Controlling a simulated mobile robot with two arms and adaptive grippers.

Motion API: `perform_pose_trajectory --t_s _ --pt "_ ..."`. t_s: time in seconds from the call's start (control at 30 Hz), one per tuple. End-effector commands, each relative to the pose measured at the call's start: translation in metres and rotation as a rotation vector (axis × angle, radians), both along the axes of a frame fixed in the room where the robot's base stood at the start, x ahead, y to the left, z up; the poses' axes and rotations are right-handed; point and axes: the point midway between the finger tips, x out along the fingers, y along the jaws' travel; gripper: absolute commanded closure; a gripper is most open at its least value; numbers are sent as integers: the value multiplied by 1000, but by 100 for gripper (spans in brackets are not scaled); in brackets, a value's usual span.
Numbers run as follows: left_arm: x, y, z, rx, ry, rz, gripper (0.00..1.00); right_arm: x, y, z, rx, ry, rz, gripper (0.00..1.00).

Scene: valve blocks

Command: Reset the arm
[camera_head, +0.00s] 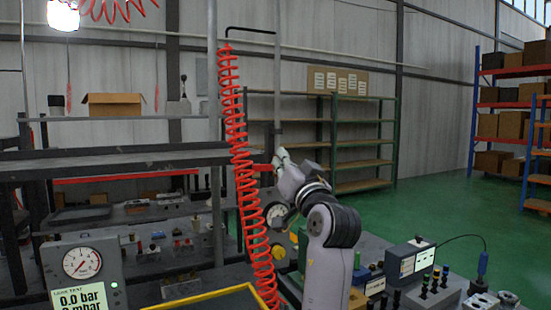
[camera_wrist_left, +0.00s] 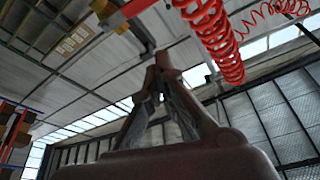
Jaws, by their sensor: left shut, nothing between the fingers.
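My left gripper (camera_head: 281,160) is raised in the middle of the head view, just right of a hanging red coiled hose (camera_head: 240,150). In the left wrist view the fingers of my left gripper (camera_wrist_left: 160,68) come together at the tips, with nothing between them. That view looks up at the roof, and the red coil (camera_wrist_left: 212,35) hangs at upper right. I cannot tell in the head view whether the gripper touches the coil. My right gripper is in neither view.
A pressure tester with a gauge (camera_head: 82,262) stands at lower left beside a yellow-edged tray (camera_head: 205,296). A small screen box (camera_head: 410,260) and valve blocks (camera_head: 480,300) are at lower right. Shelves (camera_head: 360,140) stand behind; green floor (camera_head: 440,215) is clear at right.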

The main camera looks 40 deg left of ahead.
Motion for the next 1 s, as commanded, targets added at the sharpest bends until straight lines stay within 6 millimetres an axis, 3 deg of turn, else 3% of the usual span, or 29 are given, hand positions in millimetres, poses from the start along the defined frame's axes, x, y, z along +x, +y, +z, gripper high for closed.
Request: perform_pose_trajectory --t_s 0.23,0.77,1.0 --pt "-5 -11 -4 -1 0 1 100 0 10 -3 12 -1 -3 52" --pt "-5 -11 -2 0 0 1 100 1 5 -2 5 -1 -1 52" --pt "-5 -11 39 0 0 1 100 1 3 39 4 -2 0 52"
